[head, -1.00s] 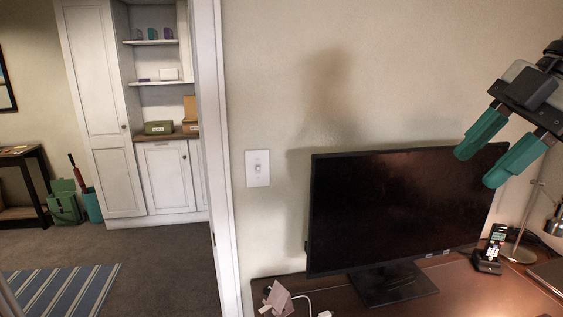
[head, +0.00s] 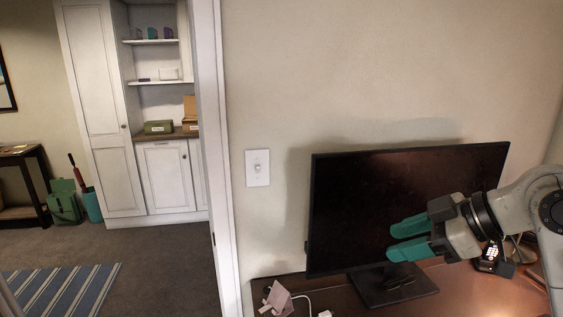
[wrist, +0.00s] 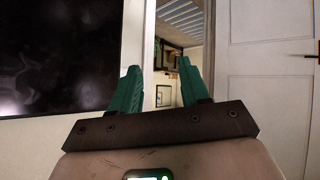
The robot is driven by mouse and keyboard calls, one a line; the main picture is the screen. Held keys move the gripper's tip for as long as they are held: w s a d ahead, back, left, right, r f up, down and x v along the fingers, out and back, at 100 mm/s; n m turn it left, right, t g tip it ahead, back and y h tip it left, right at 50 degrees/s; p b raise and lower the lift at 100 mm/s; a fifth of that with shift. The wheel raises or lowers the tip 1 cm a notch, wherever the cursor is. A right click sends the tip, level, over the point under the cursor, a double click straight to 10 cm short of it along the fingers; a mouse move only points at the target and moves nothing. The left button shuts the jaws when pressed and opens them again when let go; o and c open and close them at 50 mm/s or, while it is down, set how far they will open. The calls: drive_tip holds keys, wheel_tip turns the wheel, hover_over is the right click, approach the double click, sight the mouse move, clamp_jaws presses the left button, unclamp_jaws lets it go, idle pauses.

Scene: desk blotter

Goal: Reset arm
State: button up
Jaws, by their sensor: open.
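My gripper (head: 392,241) has teal fingers and is in front of the monitor's lower right part in the head view, pointing left. It is open, with nothing between its fingers. In the wrist view the two fingers (wrist: 160,80) stand apart, with the monitor (wrist: 60,60) to their left and a white door (wrist: 270,80) to their right. The black monitor (head: 350,200) stands on the desk (head: 455,285), partly hidden behind my gripper.
A cordless phone (head: 489,258) is partly hidden behind my arm. A pinkish object (head: 277,299) with a white cable lies at the desk's left end. A light switch (head: 257,168) is on the wall. Beyond the doorway are white cabinets (head: 165,180) and a striped rug (head: 62,290).

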drive_tip(key=s+a+f+m+h, duration=0.1)
drive_tip(key=s+f+m, duration=0.15)
drive_tip(key=f, duration=0.55)
drive_tip(key=s+a+f+m, duration=0.1)
drive_tip(key=s+f+m, duration=0.15)
drive_tip(key=f, duration=0.55)
drive_tip(key=s+d+f+m+g+h, duration=0.1)
drive_tip(key=s+f+m, duration=0.1)
drive_tip(key=s+f, duration=0.4)
drive_tip(key=s+d+f+m+g+h, duration=0.1)
drive_tip(key=s+f+m+h, duration=0.1)
drive_tip(key=s+f, duration=0.5)
drive_tip(key=s+d+f+m+h, duration=0.1)
drive_tip(key=s+f+m+h, duration=0.1)
drive_tip(key=s+f, duration=0.4)
drive_tip(key=shift+s+d+f+m+g, duration=0.2)
drive_tip(key=shift+d+m+g, duration=0.2)
drive_tip(key=shift+m, duration=0.4)
drive_tip(key=s+d+f+m+g+h, duration=0.1)
drive_tip(key=s+d, duration=0.3)
drive_tip(key=s, duration=0.6)
drive_tip(key=shift+s+d+f+m+g+h, duration=0.3)
drive_tip(key=shift+d+f+g+h, duration=0.15)
drive_tip(key=shift+f+h, duration=0.4)
drive_tip(key=shift+a, duration=0.1)
